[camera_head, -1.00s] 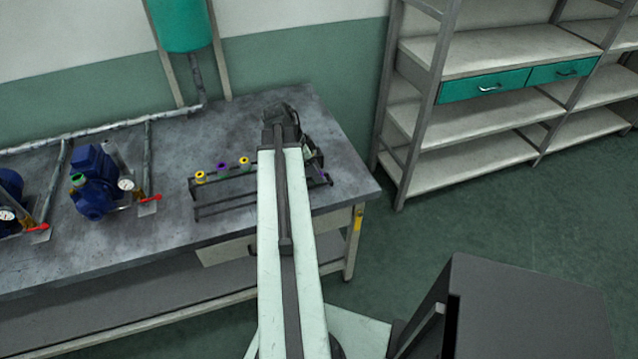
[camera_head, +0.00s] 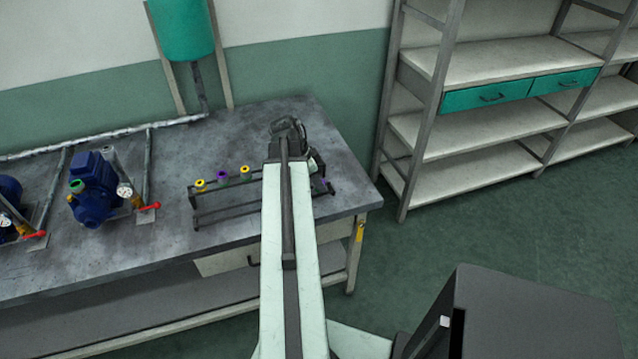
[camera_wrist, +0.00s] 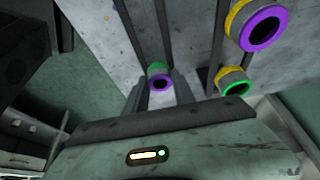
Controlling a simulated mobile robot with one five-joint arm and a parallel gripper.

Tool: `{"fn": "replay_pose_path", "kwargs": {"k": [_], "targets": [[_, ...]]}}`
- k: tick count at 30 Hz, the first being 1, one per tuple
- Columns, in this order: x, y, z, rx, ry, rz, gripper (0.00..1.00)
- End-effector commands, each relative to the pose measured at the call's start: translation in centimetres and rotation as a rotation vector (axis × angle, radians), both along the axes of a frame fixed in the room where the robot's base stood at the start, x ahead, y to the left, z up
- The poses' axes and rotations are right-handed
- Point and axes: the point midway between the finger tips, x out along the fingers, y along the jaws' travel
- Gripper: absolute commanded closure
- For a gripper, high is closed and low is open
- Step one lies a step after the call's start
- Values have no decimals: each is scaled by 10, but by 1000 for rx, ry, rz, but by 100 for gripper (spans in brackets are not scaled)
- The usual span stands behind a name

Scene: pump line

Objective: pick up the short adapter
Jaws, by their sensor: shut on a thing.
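In the wrist view my gripper (camera_wrist: 160,92) is shut on a short adapter (camera_wrist: 158,72), which has a green band and a purple end ring. It sits between the two dark fingers, with the grey table behind it. I cannot tell whether it is clear of the rack. The dark rack (camera_head: 225,211) stands on the table and holds adapters with yellow (camera_head: 200,185), purple (camera_head: 222,177) and yellow (camera_head: 246,171) tops.
Beside the held piece, the wrist view shows a yellow and purple adapter (camera_wrist: 262,28) and a yellow and green one (camera_wrist: 234,82). Blue pumps (camera_head: 93,188) with red-handled valves stand left on the table (camera_head: 150,235). A shelf unit (camera_head: 470,55) stands right.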

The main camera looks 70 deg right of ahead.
Motion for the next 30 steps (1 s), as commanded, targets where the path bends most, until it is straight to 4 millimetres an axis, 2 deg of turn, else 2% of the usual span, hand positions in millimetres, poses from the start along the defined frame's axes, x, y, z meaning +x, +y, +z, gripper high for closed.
{"fn": "replay_pose_path", "kwargs": {"k": [1,9,13,16,30], "targets": [[0,0,12,0,0,0,100],[-1,0,69,0,0,-1,100],[-1,0,91,0,0,-1,100],[-1,0,97,0,0,-1,100],[-5,-1,94,0,0,-8,100]]}}
